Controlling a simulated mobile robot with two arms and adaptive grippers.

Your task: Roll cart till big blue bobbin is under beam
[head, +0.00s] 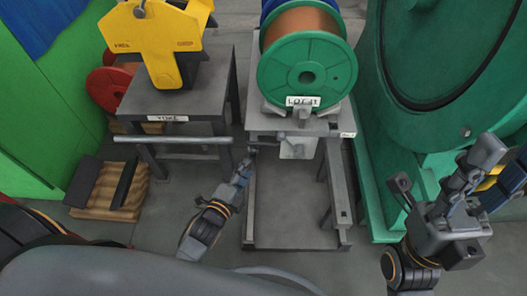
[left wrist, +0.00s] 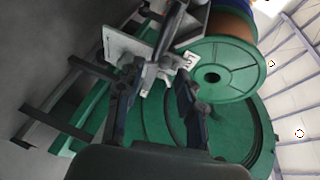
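A bobbin with a green flange (head: 307,75) and copper-coloured winding lies on its side on a grey cart (head: 300,124). A blue rim (head: 268,9) shows behind it; I cannot tell whether this is the big blue bobbin or another flange. No overhead beam is recognisable. My left gripper (head: 245,163) is low in front of the cart's near edge. In the left wrist view its fingers (left wrist: 155,88) are apart, with a grey bar of the cart between or beyond them; contact is unclear. My right gripper (head: 472,165) is raised at the right, apart from the cart; its finger gap is unclear.
A dark table labelled YOKE (head: 170,105) carries a yellow yoke (head: 150,38) to the left, with a horizontal bar in front. A wooden pallet (head: 110,190) lies on the floor. A large green machine (head: 440,70) stands close on the cart's right.

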